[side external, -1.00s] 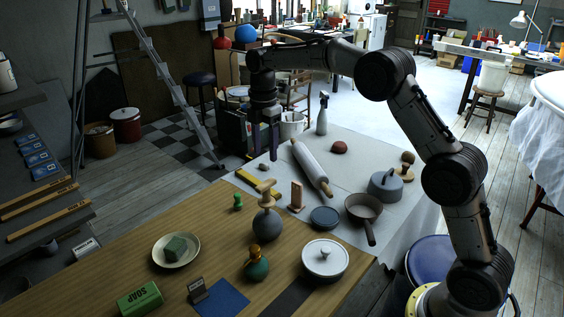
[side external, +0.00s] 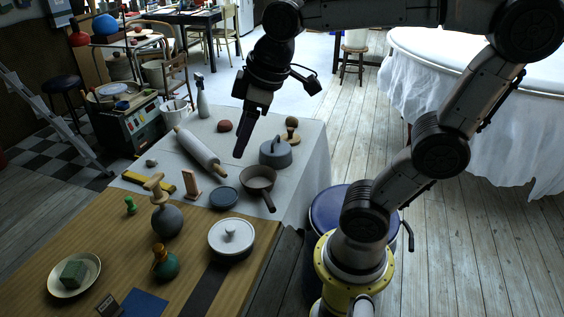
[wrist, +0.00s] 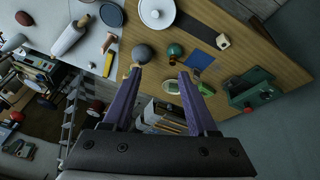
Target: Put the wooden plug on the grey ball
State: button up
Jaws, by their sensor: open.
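The grey ball (side external: 167,222) stands on the wooden table top in the side view, left of the white lidded pot. A pale wooden plug with a wide flat head (side external: 153,182) shows directly above it and seems to sit on its top. In the wrist view the grey ball (wrist: 143,53) is beyond my left fingertip, with light wood (wrist: 129,71) beside it, partly hidden by the finger. My gripper (side external: 242,150) is open and empty, held tilted in the air above the cloth-covered part. Its fingers (wrist: 160,74) are wide apart in the wrist view.
Near the ball stand a green bottle with an orange top (side external: 166,264), a green pawn (side external: 130,205), a wooden block (side external: 192,186) and a white lidded pot (side external: 230,240). A brown pan (side external: 258,182), grey pot (side external: 275,153) and rolling pin (side external: 200,152) lie farther back.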

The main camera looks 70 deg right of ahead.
jog(key=s+f+m+t, duration=0.1)
jog(key=s+f+m, duration=0.3)
jog(key=s, duration=0.3)
jog(key=shift+s+a+f, duration=0.15)
jog(key=shift+s+f, duration=0.15)
jog(key=shift+s, duration=0.1)
